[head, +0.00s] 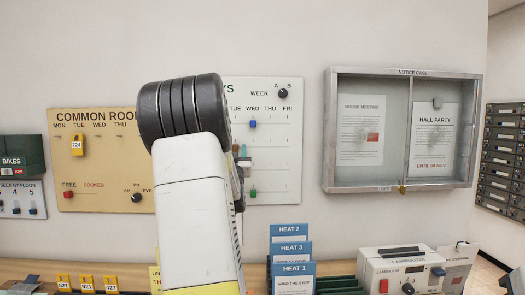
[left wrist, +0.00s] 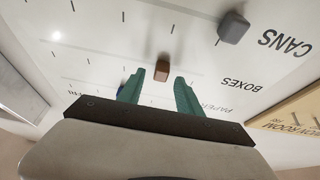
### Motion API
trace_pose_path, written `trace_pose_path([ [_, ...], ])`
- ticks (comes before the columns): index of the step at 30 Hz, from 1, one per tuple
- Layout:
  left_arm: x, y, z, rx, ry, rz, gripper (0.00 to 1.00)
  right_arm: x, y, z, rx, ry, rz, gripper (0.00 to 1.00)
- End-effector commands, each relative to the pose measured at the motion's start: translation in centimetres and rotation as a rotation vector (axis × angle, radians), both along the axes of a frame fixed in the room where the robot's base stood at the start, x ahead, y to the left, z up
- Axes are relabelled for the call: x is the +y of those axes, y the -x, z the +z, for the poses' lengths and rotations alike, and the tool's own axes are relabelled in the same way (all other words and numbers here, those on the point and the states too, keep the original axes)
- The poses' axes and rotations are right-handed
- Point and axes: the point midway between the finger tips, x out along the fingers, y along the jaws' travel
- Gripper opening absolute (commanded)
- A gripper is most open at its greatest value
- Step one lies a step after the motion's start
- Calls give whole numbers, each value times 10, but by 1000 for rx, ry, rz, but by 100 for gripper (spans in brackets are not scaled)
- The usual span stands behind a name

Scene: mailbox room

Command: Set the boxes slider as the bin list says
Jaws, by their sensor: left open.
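The bin board (head: 268,100) hangs on the wall, its left part hidden behind my left arm. In the left wrist view it appears turned over, with rows marked CANS, BOXES and PAPER. The brown boxes slider (left wrist: 162,68) sits on the BOXES row. My left gripper (left wrist: 160,82) is open, its green fingers on either side of this slider near their tips; I cannot tell whether they touch it. In the head view the gripper (head: 242,160) is mostly hidden by my arm. My right gripper is not in view. I cannot make out a bin list.
A dark grey slider (left wrist: 233,27) is on the CANS row. A blue slider (head: 253,124) and green slider (head: 253,194) are on the board, below a WEEK knob (head: 283,93). A notice case (head: 400,188) hangs right; blue HEAT cards (head: 292,269) stand below.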

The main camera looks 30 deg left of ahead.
Motion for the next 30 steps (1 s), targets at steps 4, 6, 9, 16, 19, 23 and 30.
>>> trace_pose_path([
  [4, -13, 20, -10, 2, 1, -1, 42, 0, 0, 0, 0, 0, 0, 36],
  [6, -19, 30, -15, 3, 1, -1, 42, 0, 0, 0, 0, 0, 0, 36],
  [9, -26, 42, -21, 2, 1, -1, 42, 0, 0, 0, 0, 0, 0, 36],
  [16, -33, 54, -26, 1, 1, 0, 42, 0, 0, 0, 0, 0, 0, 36],
  [19, -33, 54, -26, 0, 0, 0, 42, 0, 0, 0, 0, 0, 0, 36],
  [23, -33, 54, -26, 0, 0, 0, 42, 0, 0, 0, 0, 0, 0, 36],
  [30, -33, 53, -26, 2, 2, -1, 42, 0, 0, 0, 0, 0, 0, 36],
])
